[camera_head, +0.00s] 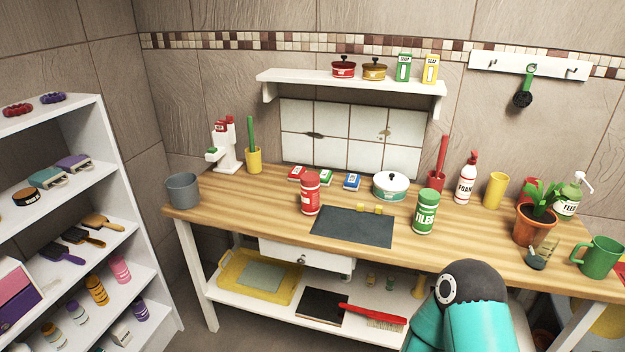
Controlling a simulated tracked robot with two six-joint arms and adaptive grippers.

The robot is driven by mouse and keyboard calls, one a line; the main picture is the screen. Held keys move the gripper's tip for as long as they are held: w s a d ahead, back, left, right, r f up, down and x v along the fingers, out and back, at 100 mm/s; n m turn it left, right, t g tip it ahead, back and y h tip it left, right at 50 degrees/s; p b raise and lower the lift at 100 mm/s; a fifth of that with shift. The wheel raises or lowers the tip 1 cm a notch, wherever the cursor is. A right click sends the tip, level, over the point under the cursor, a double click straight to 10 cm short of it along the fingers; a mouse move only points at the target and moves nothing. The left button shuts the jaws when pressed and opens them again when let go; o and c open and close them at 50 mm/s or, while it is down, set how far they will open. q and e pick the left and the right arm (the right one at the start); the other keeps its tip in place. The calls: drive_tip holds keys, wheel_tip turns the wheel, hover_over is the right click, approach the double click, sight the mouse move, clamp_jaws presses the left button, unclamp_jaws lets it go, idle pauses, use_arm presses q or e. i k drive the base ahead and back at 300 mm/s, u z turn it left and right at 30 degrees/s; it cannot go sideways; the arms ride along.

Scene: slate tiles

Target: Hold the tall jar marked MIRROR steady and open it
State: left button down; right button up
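A tall red jar (310,194) with a red lid and white lettering stands upright on the wooden worktop, left of centre; its lettering is too small to read surely. A tall green jar (425,212) marked TILES stands upright to the right, its lid on. Nothing touches either jar. I cannot confirm which jar bears the word MIRROR. Neither of my grippers shows; only a teal and dark part of my arm is in view at the bottom right.
A dark slate mat (352,228) lies between the jars, two yellow blocks at its back edge. A white pot (390,187), small boxes, a grey bucket (183,190), a FOAM bottle (466,178) and a potted plant (533,224) surround it. The worktop's front left is clear.

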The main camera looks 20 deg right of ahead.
sight(310, 194)
drive_tip(key=i, duration=1.05)
